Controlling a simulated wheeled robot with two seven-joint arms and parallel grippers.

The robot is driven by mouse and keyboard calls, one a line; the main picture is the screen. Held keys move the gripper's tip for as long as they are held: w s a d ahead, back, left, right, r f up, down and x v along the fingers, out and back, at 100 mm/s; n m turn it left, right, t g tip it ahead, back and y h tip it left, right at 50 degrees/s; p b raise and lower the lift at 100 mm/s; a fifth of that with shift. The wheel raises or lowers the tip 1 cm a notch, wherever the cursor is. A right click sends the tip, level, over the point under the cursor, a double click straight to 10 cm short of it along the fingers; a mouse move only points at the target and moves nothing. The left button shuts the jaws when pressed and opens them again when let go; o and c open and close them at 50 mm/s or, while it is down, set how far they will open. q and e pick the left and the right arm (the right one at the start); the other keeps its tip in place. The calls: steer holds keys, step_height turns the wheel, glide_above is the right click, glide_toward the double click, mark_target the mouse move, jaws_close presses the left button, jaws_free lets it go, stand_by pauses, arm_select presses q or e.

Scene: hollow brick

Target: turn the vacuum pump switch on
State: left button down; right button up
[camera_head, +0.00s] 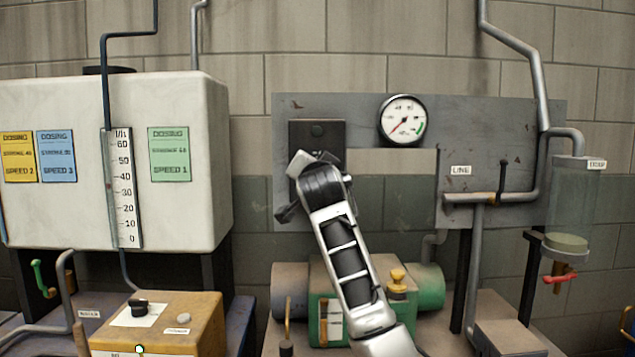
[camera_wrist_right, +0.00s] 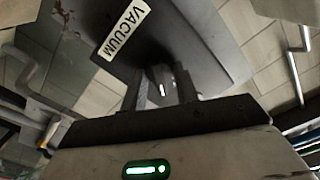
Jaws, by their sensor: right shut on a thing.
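The vacuum pump switch is on a dark box (camera_head: 328,138) on the grey wall panel, with a dark round lamp at its top. In the right wrist view a "VACUUM" label (camera_wrist_right: 124,30) sits on this box. My right gripper (camera_wrist_right: 161,90) is at the box face, its two fingers shut on the switch knob (camera_wrist_right: 163,89), which shows a small white mark. In the head view my right wrist and hand cover the lower part of the box, hiding the knob and fingertips. My left gripper is not in view.
A round gauge (camera_head: 403,120) is right of the box. A pipe valve labelled "LINE" (camera_head: 461,170) and a glass vessel (camera_head: 572,205) are further right. A green pump (camera_head: 428,288) stands below. A white dosing tank (camera_head: 190,215) and a yellow control box (camera_head: 190,318) are at the left.

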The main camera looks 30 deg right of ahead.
steer(key=shift+f+m+p, duration=0.15)
steer(key=shift+m+p, duration=0.4)
steer(key=shift+m, duration=5.05)
steer(key=o, duration=1)
steer(key=shift+c, duration=0.2)
steer(key=shift+s, duration=0.1)
